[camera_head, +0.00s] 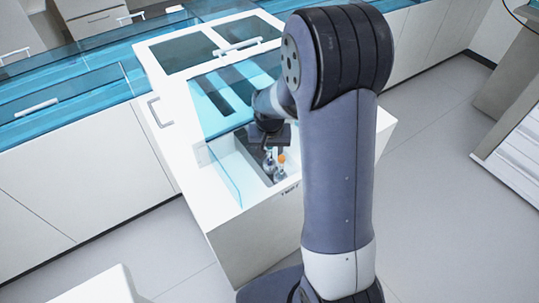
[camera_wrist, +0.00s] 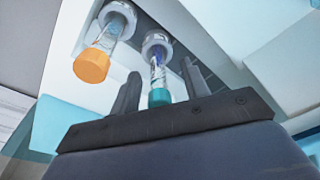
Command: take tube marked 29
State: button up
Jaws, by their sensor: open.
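Two capped tubes stand in holders in an open bay of the white cabinet. One has an orange cap (camera_wrist: 90,65); it also shows in the head view (camera_head: 281,158). The other has a teal cap (camera_wrist: 158,97) and a clear body with blue inside. My gripper (camera_wrist: 160,70) is open, with its two dark fingers on either side of the teal-capped tube in the wrist view. Whether they touch it I cannot tell. In the head view my gripper (camera_head: 270,140) is over the bay and partly hides the tubes. No number 29 is readable on either tube.
The white cabinet (camera_head: 245,215) has a clear upright panel (camera_head: 225,178) left of the bay. Behind the bay are a blue glass cover (camera_head: 215,100) and dark-windowed lids (camera_head: 185,52) with a handle. Blue glass-topped track (camera_head: 65,97) runs to the left. Floor at right is clear.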

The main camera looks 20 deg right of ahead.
jog(key=c, duration=0.8)
jog(key=shift+c, duration=0.2)
